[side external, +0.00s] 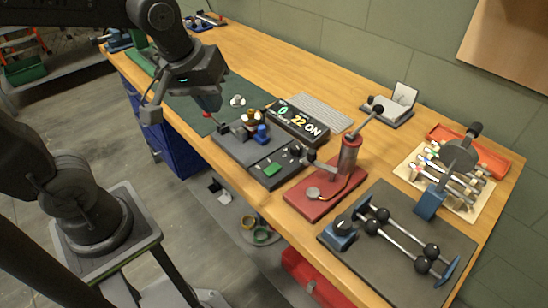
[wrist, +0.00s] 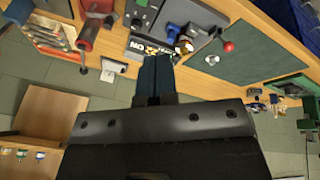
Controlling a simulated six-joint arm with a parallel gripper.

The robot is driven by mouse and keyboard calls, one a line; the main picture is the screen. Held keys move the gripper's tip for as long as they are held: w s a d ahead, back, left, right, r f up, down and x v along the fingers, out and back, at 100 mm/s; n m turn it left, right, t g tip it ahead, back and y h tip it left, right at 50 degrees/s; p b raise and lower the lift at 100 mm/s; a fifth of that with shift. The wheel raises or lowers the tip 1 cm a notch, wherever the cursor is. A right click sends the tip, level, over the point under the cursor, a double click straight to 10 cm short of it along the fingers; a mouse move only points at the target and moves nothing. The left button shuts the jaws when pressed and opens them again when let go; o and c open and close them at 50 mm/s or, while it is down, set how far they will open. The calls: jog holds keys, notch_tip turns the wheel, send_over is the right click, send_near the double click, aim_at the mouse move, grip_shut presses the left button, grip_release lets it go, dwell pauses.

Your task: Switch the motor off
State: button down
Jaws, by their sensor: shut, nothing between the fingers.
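I cannot tell which part is the motor switch. My gripper (wrist: 153,62) is shut and empty, its blue fingers pointing towards the display in the wrist view. In the side view, my wrist hangs above the green mat, left of the plate, with its fingertips hard to make out.
A red stand (side external: 325,192) with a cylinder and lever is right of the plate. A dark board (side external: 405,250) with black-ball rods is at the front right. A red tray (side external: 460,148) lies behind.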

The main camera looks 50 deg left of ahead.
aim_at(275, 167)
jog(key=w+d+f+n+g, duration=0.2)
jog(key=w+f+n, duration=0.4)
jog(key=w+n, duration=0.4)
jog(key=shift+w+d+f+n+g, duration=0.15)
jog(key=shift+d+f+n+g, duration=0.15)
jog(key=shift+d+n, duration=0.35)
jog(key=f, duration=0.4)
jog(key=w+f, duration=0.1)
jog(key=f, duration=0.8)
jog(key=shift+w+f, duration=0.35)
jog(key=shift+f, duration=0.05)
jog(key=shift+w+f, duration=0.1)
jog(key=shift+f, duration=0.2)
